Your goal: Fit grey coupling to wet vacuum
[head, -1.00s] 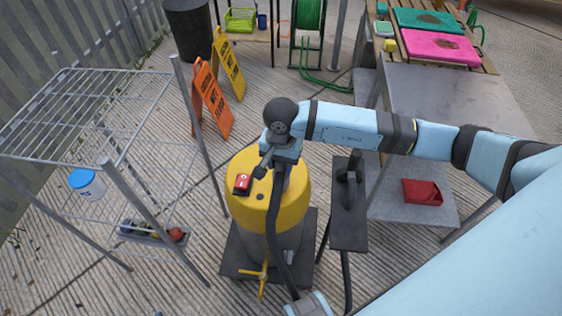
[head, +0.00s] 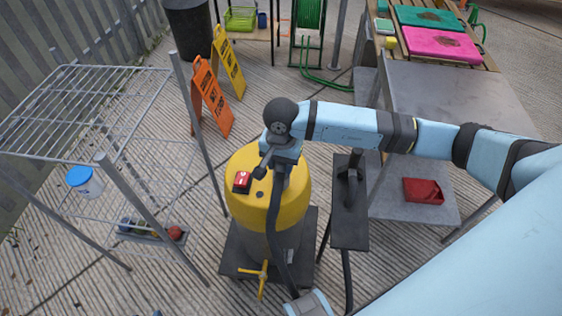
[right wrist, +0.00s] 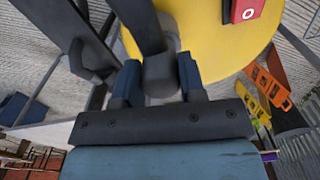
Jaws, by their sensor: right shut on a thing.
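The wet vacuum has a yellow top (head: 240,211) with a red switch box (head: 242,182), above a grey lower body (head: 291,240). My right gripper (head: 279,166) is over the right part of the yellow top. In the right wrist view my right gripper (right wrist: 157,82) is shut on a dark grey piece, apparently the coupling (right wrist: 161,74). A dark hose (head: 274,218) hangs from near the gripper down the vacuum's front. The coupling's lower end is hidden, so I cannot tell whether it sits in the vacuum's inlet.
A black stand (head: 349,222) is close right of the vacuum. A wire rack (head: 95,75) stands left, and an orange sign (head: 210,98) and a yellow sign (head: 229,62) stand behind.

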